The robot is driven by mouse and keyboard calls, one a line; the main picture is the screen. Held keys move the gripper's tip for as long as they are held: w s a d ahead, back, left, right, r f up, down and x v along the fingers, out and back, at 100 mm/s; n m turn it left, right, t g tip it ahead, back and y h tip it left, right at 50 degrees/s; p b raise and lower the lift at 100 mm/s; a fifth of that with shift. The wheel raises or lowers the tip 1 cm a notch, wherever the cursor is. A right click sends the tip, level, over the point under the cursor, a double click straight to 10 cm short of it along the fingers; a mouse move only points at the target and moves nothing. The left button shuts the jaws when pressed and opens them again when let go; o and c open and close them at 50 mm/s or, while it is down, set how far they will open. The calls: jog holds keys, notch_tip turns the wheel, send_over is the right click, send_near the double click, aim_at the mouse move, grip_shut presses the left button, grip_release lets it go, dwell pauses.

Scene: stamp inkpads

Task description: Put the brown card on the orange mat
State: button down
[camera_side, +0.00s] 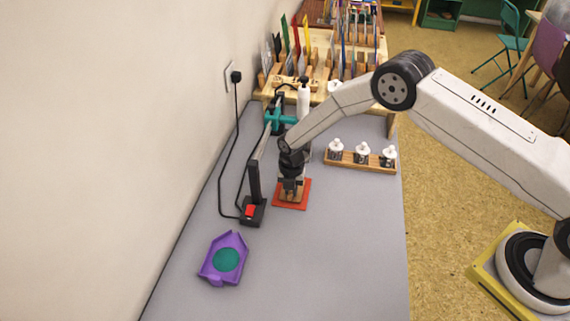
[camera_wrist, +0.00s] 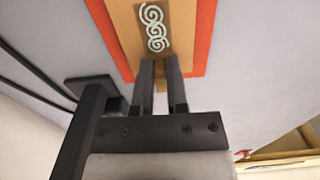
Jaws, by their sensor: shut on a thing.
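The brown card (camera_wrist: 188,52) fills the top middle of the wrist view, with a darker panel of pale spirals on it. It lies over the orange mat (camera_wrist: 207,32), whose border shows on both sides. My gripper (camera_wrist: 160,64) is shut on the near end of the card, where a small tan part shows between the fingers. In the side view my gripper (camera_side: 291,190) points down over the orange mat (camera_side: 280,205), with a bit of the card under it. Whether the card touches the mat is hard to tell.
A black post stand with a red switch (camera_side: 250,211) stands just left of the mat. A purple tray (camera_side: 240,245) with a green pad lies nearer the front. A wooden rack (camera_side: 362,166) of white-capped bottles is to the right. The front right of the table is clear.

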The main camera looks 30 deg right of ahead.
jog(key=shift+f, duration=0.2)
jog(key=c, duration=0.6)
grip_release()
jog(key=shift+c, duration=0.2)
jog(key=shift+r, duration=0.1)
notch_tip(320, 180, up, 12)
dwell(0.3)
dwell(0.3)
jog(key=shift+r, duration=0.1)
